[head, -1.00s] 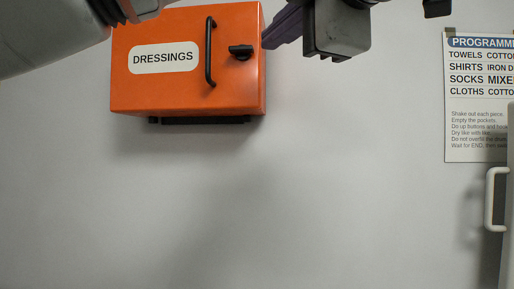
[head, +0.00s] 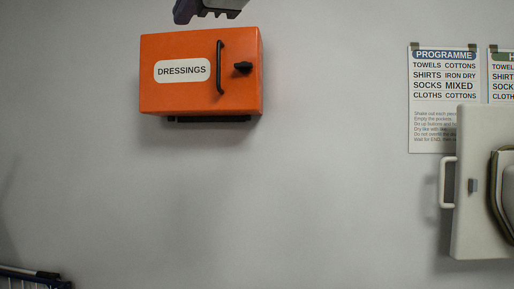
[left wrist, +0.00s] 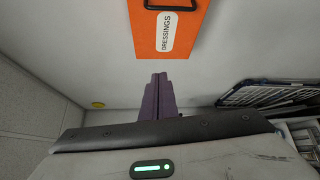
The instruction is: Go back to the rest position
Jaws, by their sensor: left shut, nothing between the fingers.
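My left gripper (head: 208,9) shows only in part at the top edge of the head view, as a dark grey piece above the orange box. In the left wrist view its purple fingers (left wrist: 160,92) are together, with nothing between them. The fingers point towards the wall, and the orange box shows beyond them. They are apart from the box. My right gripper is in neither view.
The orange DRESSINGS box (head: 150,96), its door shut, hangs on the wall. At right are a programme poster (head: 432,105) and an open pale door (head: 480,200) with a white handle. A rack (left wrist: 270,93) shows at right in the left wrist view.

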